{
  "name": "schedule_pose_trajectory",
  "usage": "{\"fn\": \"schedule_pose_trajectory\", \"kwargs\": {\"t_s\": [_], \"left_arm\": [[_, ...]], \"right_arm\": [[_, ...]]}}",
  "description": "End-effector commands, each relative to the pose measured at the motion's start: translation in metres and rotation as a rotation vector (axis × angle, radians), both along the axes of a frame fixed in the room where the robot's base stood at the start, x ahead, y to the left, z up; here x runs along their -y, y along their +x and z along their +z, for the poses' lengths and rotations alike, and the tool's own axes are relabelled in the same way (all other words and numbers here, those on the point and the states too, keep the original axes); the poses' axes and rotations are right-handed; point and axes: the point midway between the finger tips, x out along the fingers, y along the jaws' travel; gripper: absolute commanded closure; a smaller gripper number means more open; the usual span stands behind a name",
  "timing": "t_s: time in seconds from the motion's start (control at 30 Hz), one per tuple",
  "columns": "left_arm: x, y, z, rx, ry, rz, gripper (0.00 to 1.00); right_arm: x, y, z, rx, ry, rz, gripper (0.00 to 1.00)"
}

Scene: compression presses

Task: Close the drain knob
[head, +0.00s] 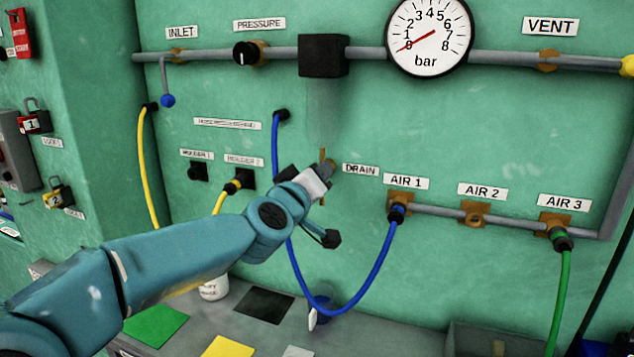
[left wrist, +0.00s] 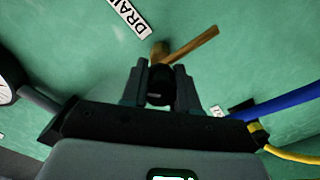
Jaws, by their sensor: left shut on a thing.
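The drain knob (left wrist: 160,84) is a dark round piece on a brass fitting in the wall, beside the DRAIN label (head: 361,170). A thin brass bar (left wrist: 195,43) sticks out from the fitting; in the head view it stands about upright, partly hidden by my gripper. My left gripper (head: 324,172) is at the fitting, just left of the label. In the left wrist view its two fingers (left wrist: 160,67) stand on either side of the dark knob, shut on it. My right gripper is not in view.
A blue hose (head: 377,270) hangs in a loop below my left gripper, up to AIR 1. A yellow hose (head: 145,160) hangs at the left. A grey bench (head: 235,310) lies below.

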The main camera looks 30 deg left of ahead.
Motion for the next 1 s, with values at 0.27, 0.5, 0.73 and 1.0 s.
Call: {"fn": "schedule_pose_trajectory", "kwargs": {"t_s": [0.27, 0.5, 0.73, 1.0], "left_arm": [[-0.002, -0.001, -0.001, 0.066, -0.257, 0.003, 1.00], [-0.002, -0.001, -0.001, 0.118, -0.472, 0.004, 1.00], [-0.002, -0.001, -0.002, 0.159, -0.647, 0.004, 1.00], [-0.003, -0.001, -0.002, 0.190, -0.780, 0.004, 1.00]], "right_arm": [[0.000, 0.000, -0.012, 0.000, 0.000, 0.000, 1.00], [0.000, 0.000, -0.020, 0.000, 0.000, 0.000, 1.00], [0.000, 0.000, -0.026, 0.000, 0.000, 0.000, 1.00], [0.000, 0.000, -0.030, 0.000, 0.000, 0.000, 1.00]]}}
